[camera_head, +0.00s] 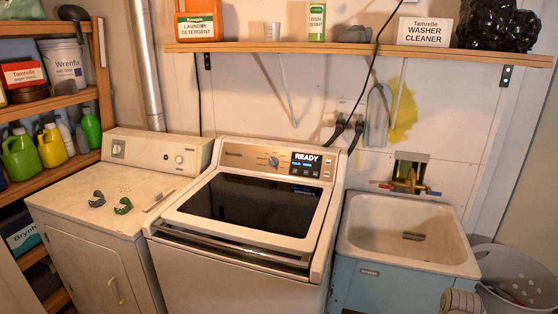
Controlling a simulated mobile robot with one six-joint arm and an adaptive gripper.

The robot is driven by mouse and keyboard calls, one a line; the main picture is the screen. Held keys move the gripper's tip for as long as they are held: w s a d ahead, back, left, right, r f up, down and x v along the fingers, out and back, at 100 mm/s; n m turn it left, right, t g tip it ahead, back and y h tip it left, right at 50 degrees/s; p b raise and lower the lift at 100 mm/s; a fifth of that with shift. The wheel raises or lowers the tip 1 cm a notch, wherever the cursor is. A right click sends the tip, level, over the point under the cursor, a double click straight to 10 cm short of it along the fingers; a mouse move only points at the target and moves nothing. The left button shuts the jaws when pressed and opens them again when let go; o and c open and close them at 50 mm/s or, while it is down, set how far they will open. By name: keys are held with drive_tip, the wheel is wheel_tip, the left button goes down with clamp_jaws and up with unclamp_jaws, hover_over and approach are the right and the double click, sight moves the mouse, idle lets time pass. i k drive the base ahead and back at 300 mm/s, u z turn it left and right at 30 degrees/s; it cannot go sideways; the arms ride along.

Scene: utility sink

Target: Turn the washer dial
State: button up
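The washer (240,225) stands in the middle, white with a dark glass lid that is closed. Its dial (273,161) is a round metallic knob on the sloped rear control panel, left of the display. The display (306,163) is lit and reads "READY", with smaller text and buttons below it that are too small to read. A pointer mark on the dial cannot be made out. My gripper is not in view, and nothing touches the dial.
A dryer (100,215) stands left of the washer, with small dark green items on top. A utility sink (405,230) with a faucet (405,180) stands right. A wall shelf (350,50) holding bottles and boxes runs above the panel. A black cord hangs behind the washer.

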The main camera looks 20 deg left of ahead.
sight(273, 162)
drive_tip(key=z, duration=0.05)
drive_tip(key=i, duration=0.85)
drive_tip(key=u, duration=0.9)
